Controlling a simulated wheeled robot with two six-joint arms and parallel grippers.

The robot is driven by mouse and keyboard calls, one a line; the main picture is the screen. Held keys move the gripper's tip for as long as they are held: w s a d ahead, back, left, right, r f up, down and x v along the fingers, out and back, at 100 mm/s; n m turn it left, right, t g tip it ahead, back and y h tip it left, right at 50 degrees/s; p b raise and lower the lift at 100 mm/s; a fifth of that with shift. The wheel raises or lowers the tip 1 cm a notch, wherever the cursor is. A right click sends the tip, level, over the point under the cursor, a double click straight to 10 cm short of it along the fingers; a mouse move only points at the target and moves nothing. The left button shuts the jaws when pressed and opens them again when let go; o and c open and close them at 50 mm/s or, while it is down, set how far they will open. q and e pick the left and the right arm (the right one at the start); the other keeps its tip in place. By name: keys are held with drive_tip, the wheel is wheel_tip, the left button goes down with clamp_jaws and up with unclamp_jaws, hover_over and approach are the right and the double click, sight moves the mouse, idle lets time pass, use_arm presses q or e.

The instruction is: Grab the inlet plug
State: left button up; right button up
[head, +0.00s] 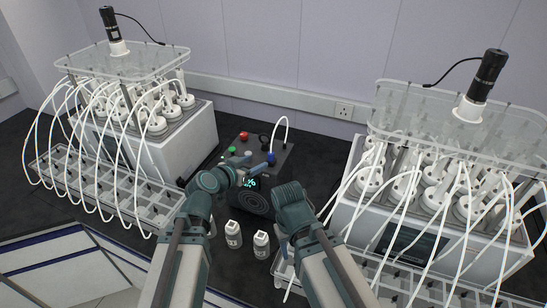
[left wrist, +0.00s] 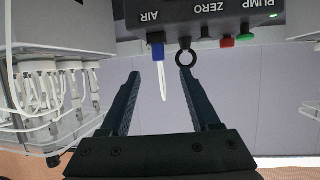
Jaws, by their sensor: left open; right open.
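The gas analyser (head: 256,196) is a dark box between two reactor units; its lit display faces the front. In the left wrist view its panel (left wrist: 205,20) appears upside down, lettered AIR, ZERO and PUMP. A black ring-shaped plug (left wrist: 186,57) sits under ZERO, near the right fingertip. A blue fitting with a white tube (left wrist: 159,62) sits under AIR, its tube hanging between the fingers. I cannot tell which is the inlet plug. My left gripper (left wrist: 161,76) is open and empty, also over the analyser in the head view (head: 256,161).
Reactor units stand left (head: 180,130) and right (head: 430,235), with many white tubes looping from them. Two small white bottles (head: 233,235) (head: 261,245) stand in front of the analyser.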

sight(269, 156)
use_arm(q)
drive_tip(key=b+x, duration=0.3)
drive_tip(key=x, duration=0.5)
drive_tip(key=shift+w+d+f, duration=0.15)
drive_tip(key=shift+d+f, duration=0.05)
use_arm(e)
wheel_tip(269, 156, down, 3)
drive_tip(key=shift+f, duration=0.2)
use_arm(q)
drive_tip(key=shift+b+x, duration=1)
drive_tip(key=shift+x, duration=1.7)
use_arm(e)
drive_tip(key=shift+f, duration=0.85)
use_arm(q)
drive_tip(key=shift+r, duration=0.25)
drive_tip(key=shift+c, duration=0.5)
use_arm(e)
drive_tip(key=shift+r, duration=0.1)
use_arm(q)
clamp_jaws()
